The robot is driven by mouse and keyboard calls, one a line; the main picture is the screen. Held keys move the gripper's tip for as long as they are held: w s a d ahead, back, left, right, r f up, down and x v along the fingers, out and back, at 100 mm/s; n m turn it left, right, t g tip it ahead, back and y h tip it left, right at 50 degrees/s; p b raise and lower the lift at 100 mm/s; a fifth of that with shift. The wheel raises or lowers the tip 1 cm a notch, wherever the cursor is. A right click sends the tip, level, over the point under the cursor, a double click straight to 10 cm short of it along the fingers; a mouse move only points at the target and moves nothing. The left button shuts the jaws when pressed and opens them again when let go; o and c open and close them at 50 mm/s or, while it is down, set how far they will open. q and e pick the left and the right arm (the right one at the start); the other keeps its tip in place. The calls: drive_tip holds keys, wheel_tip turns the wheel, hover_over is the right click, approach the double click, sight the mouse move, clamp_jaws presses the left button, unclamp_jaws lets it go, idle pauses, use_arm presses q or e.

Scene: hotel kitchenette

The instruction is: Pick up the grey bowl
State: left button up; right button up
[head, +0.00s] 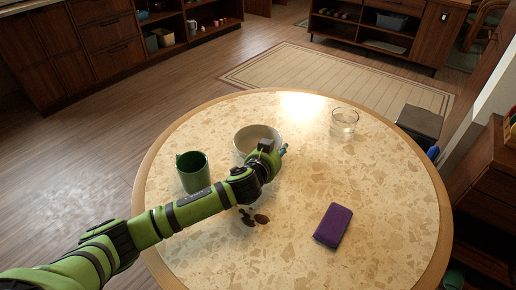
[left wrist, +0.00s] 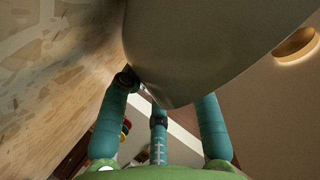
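The grey bowl (head: 256,133) stands on the round table, left of its middle, with its near side hidden behind my left gripper (head: 280,151). In the left wrist view the bowl (left wrist: 210,40) is a large smooth grey surface across the top, very close. The teal fingers of my left gripper (left wrist: 165,98) are spread apart at the bowl's edge and look open. The bowl hides some of the fingertips, so I cannot tell whether they touch it. My right gripper is not in view.
On the round table (head: 386,220), a green mug (head: 192,172) stands close left of the bowl. Dark spots (head: 261,218) lie near my arm. The table's right side is mostly bare.

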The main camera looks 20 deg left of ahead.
use_arm(q)
clamp_jaws()
drive_tip(key=shift+r, duration=0.1)
drive_tip(key=shift+r, duration=0.1)
